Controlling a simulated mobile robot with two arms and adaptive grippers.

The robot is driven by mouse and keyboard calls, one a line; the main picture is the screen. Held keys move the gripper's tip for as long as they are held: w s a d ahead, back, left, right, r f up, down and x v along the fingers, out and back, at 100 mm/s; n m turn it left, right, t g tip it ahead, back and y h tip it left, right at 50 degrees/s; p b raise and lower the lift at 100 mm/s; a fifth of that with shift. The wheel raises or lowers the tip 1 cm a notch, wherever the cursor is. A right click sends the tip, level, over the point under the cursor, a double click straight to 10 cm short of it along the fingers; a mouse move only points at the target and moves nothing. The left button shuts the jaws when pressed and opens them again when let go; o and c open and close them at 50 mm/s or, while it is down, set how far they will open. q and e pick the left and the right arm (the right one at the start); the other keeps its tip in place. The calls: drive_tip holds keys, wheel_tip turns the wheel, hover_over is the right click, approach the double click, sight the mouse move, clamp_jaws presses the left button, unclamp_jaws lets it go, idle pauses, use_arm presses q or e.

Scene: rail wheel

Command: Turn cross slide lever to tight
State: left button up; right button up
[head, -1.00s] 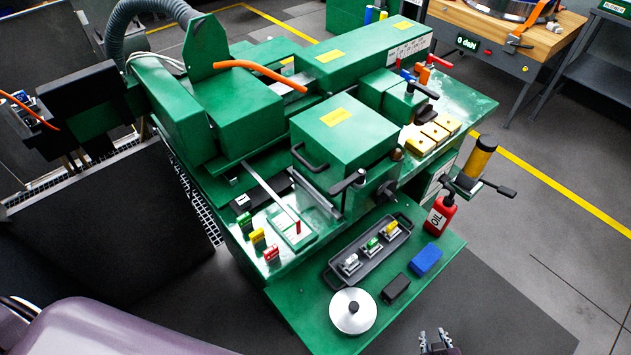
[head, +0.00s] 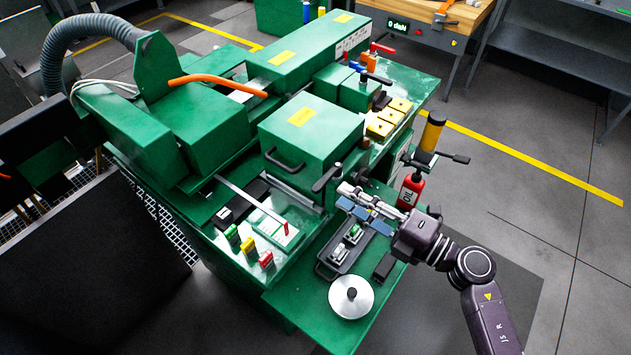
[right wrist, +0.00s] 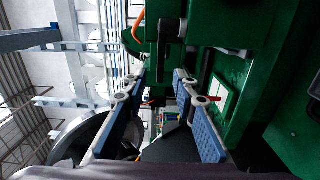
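The black ball-ended lever (head: 325,180) is on the front of the green machine, beside the green box (head: 310,130); I take it to be the cross slide lever, but no label on it is readable. My right gripper (head: 347,196) reaches in from the right, with its fingers just below and right of this lever. My left gripper is not in view.
Below my right gripper, a dark tray (head: 348,248) with small blocks and a round silver disc (head: 351,297) lie on the green shelf. A red oil bottle (head: 411,190) and a black-handled lever (head: 440,157) are close to the right.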

sight(325, 185)
drive_tip(key=shift+w+a, duration=0.2)
drive_tip(key=shift+a, duration=0.05)
drive_tip(key=p+x, duration=0.2)
drive_tip(key=x, duration=0.5)
drive_tip(key=shift+d, duration=0.1)
drive_tip(key=shift+f, duration=0.1)
drive_tip(key=shift+c, duration=0.3)
clamp_jaws()
